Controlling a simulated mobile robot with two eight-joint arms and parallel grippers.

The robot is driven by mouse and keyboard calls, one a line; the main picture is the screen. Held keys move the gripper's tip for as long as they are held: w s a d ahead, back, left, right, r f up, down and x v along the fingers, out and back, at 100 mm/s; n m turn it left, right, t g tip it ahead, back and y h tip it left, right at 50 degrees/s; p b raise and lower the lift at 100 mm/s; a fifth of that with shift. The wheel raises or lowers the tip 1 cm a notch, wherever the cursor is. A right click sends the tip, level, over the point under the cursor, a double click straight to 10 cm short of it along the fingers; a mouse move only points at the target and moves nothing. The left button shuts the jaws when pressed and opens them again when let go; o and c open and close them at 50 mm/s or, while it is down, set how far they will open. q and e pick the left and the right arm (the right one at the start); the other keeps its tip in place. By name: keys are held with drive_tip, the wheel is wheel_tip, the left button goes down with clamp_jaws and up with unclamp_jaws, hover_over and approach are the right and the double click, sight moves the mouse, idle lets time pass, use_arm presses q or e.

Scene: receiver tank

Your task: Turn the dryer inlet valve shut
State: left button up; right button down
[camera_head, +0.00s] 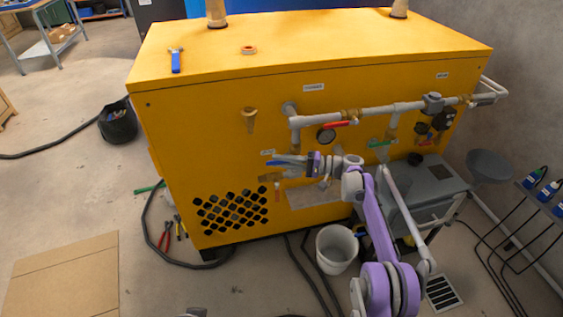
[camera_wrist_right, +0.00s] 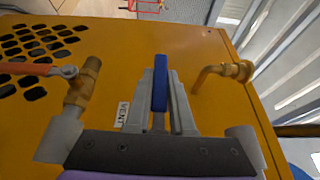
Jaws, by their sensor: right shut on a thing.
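My right gripper (camera_head: 312,163) is at the front of the yellow machine (camera_head: 190,120). It is shut on a blue lever handle (camera_head: 290,160). In the right wrist view the blue handle (camera_wrist_right: 160,84) stands upright between the fingers (camera_wrist_right: 162,92), seen edge-on. The fingers and wrist hide the valve body behind it. A red-handled valve (camera_head: 340,124) sits above on the grey pipe, and a green-handled valve (camera_head: 383,143) to its right.
In the right wrist view a brass valve with an orange-red handle (camera_wrist_right: 40,69) is left of the fingers, and a brass elbow (camera_wrist_right: 225,72) right. A white bucket (camera_head: 337,248) stands below my right arm. Hoses lie on the floor.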

drive_tip(key=c, duration=0.8)
unclamp_jaws()
drive_tip(key=d, duration=0.7)
drive_tip(key=s+d+p, duration=0.1)
drive_tip(key=d, duration=0.2)
drive_tip(key=shift+d, duration=0.35)
